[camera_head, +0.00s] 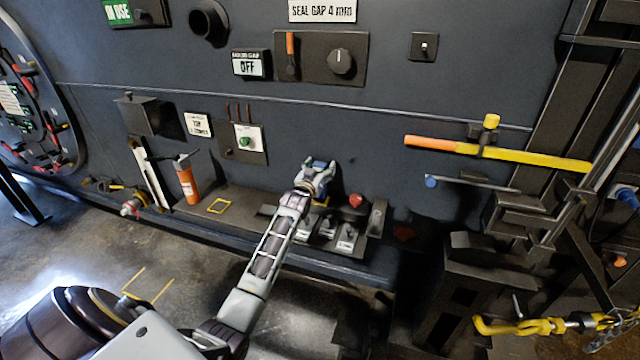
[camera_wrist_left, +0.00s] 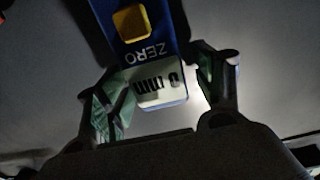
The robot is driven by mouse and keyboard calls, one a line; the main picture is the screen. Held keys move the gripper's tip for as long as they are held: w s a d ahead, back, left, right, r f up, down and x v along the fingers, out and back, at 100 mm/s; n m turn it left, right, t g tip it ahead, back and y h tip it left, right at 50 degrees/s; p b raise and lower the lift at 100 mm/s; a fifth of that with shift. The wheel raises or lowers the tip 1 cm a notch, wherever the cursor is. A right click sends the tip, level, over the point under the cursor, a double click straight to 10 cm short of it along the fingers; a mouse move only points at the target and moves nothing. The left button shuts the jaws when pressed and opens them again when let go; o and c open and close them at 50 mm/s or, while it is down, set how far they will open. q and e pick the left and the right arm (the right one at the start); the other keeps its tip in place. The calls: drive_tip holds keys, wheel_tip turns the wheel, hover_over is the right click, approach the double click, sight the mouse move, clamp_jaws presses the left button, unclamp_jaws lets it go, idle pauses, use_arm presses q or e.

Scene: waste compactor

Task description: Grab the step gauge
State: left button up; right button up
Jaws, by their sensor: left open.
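The step gauge is a blue device with a yellow button marked ZERO and a pale display reading 0 mm. In the left wrist view the gauge (camera_wrist_left: 155,58) comes in from the top, and its display end lies between the two fingers of my left gripper (camera_wrist_left: 165,88). The fingers are apart, with a gap visible on the right; contact on the left is unclear. In the head view my left gripper (camera_head: 318,180) is over the ledge by the dark wall and mostly hides the gauge. My right gripper is not seen.
A ledge (camera_head: 245,207) holds an orange canister (camera_head: 187,182) at left and several small blocks, with a red knob (camera_head: 355,200), right of my arm. A yellow and orange bar (camera_head: 530,157) sticks out at right. A yellow hook (camera_head: 510,326) is at lower right.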

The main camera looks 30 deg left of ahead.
use_arm(q)
clamp_jaws()
idle(0.5)
drive_tip(key=shift+r, duration=0.2)
